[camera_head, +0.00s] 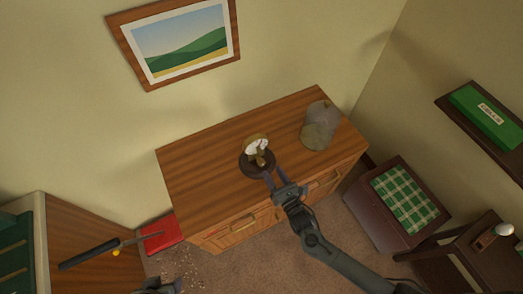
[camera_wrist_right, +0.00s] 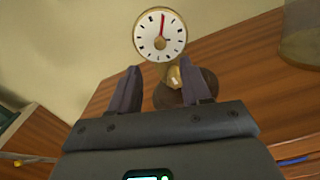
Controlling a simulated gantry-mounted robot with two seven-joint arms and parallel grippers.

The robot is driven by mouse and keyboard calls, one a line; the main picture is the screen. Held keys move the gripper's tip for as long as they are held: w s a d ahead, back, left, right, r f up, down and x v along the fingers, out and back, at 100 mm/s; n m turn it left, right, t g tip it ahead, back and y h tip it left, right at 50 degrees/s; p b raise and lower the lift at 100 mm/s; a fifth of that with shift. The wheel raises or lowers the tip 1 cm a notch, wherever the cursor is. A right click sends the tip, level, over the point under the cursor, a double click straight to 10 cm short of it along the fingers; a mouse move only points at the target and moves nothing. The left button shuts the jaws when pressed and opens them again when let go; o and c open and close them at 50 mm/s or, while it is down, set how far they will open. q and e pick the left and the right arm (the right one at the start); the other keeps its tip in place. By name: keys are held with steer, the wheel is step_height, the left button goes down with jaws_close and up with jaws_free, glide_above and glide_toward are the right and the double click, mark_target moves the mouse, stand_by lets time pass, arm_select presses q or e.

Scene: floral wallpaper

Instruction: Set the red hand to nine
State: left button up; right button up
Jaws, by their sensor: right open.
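A small brass dial clock (camera_head: 256,145) stands on a dark round base (camera_head: 246,168) on the wooden cabinet. In the right wrist view its white dial (camera_wrist_right: 150,46) faces me. The red hand (camera_wrist_right: 162,24) points up, near the twelve mark, and a short dark hand points right. A brass part (camera_wrist_right: 173,77) sits below the dial. My right gripper (camera_head: 273,173) is open and empty, just in front of the clock. In the wrist view its two fingers (camera_wrist_right: 158,70) stand apart below the dial. Part of my left gripper (camera_head: 165,287) shows at the bottom edge; its fingers are unclear.
The cabinet top left of the clock is clear. A chest with a green checked top (camera_head: 404,198) stands at right.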

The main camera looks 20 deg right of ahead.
mark_target(260, 153)
steer(key=w, duration=0.6)
steer(key=w+a, duration=0.1)
steer(key=w, duration=0.3)
jaws_close()
